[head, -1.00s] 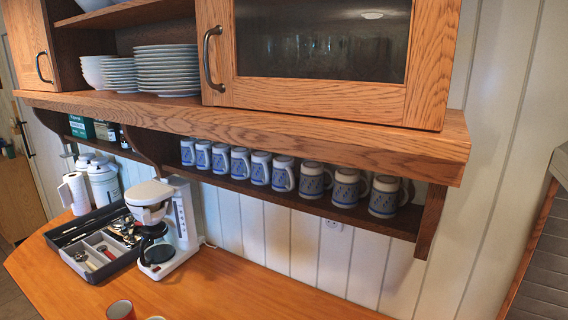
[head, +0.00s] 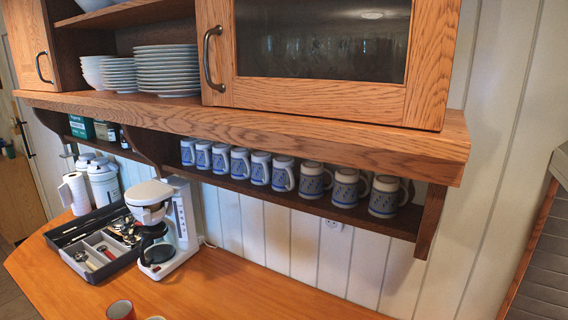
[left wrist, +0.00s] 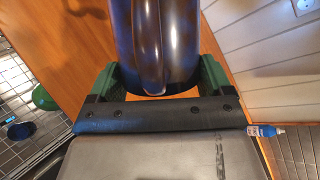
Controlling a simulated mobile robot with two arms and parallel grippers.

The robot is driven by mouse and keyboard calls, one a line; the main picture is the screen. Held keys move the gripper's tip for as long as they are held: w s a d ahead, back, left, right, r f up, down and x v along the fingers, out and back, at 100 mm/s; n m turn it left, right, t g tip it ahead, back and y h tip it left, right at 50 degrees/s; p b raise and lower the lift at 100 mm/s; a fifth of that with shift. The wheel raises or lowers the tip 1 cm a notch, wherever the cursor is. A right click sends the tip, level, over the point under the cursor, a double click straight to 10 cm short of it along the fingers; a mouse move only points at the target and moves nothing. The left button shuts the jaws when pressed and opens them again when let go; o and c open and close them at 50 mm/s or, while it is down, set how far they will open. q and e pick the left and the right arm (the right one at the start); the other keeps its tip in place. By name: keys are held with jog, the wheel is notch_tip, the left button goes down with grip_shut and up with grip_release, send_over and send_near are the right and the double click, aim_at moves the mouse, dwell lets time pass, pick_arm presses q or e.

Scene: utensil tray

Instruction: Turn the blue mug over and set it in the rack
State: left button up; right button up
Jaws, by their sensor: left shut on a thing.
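The blue mug (left wrist: 122,35) fills the top middle of the left wrist view, dark glossy blue with brown patches, its curved handle (left wrist: 151,50) facing the camera. My left gripper (left wrist: 152,75) is shut on it, with a green finger on each side. The mug's rim and base are out of frame, so I cannot tell which way up it is. Neither gripper shows in the head view. I cannot clearly make out the rack; a grid-like metallic area (left wrist: 22,85) shows at the left of the wrist view.
Several patterned mugs (head: 312,182) line the low shelf. A green object (left wrist: 45,98) and a blue-labelled bottle (left wrist: 265,131) show in the wrist view.

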pick_arm(q)
jog(key=m, duration=0.3)
jog(key=shift+r+m, duration=0.1)
jog(key=shift+m, duration=0.2)
jog(key=m, duration=0.5)
jog(key=shift+m, duration=0.3)
jog(key=t+b, duration=0.8)
jog(key=b, duration=1)
